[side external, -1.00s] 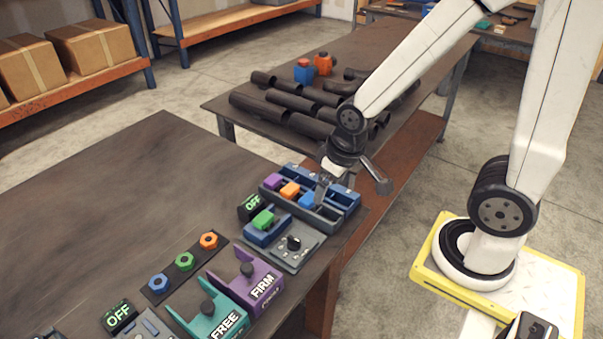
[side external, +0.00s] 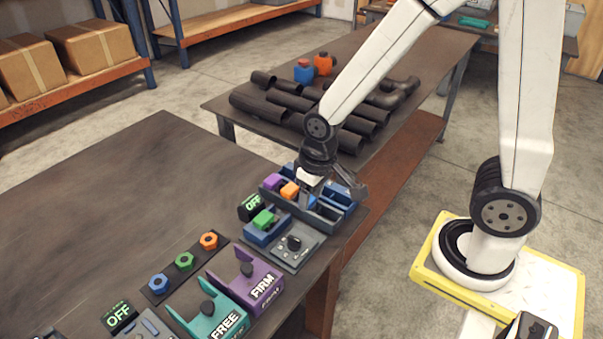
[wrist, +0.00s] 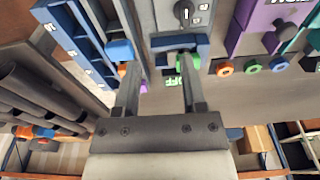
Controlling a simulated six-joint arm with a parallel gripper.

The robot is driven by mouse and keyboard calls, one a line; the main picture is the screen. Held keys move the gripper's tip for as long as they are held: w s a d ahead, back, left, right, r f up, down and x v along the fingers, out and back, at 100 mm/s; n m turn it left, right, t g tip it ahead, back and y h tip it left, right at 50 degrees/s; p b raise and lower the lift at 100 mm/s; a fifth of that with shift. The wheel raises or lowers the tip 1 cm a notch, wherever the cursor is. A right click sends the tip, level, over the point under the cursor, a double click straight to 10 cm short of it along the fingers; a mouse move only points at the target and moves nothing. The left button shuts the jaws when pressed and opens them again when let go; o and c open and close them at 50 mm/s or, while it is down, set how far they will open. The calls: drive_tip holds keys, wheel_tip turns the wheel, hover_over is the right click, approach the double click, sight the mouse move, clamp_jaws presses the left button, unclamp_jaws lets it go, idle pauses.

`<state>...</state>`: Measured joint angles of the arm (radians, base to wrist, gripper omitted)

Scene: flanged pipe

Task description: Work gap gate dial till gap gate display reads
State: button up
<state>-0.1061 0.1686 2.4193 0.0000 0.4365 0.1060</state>
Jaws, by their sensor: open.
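A black dial (side external: 294,243) stands on a grey panel (side external: 305,258) near the table's front edge; it also shows at the top of the wrist view (wrist: 184,11). A small black display (side external: 252,207) behind it reads OFF in green. A second display (side external: 119,316), farther left, also reads OFF. I cannot tell which one is the gap gate's. In the wrist view my open fingers (wrist: 160,72) point towards the panel.
A green block (side external: 264,219) sits in a blue holder beside the dial panel. Purple FIRM (side external: 262,280) and teal FREE (side external: 225,318) fixtures stand left.

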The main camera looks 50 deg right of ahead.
sight(294, 238)
drive_tip(key=shift+g, duration=0.7)
drive_tip(key=a+f, duration=0.1)
drive_tip(key=w+a, duration=0.1)
drive_tip(key=a+f, duration=0.1)
drive_tip(key=shift+w+a+f, duration=0.3)
drive_tip(key=shift+w+a, duration=0.05)
drive_tip(key=shift+a, duration=0.05)
drive_tip(key=shift+f, duration=3.9)
clamp_jaws()
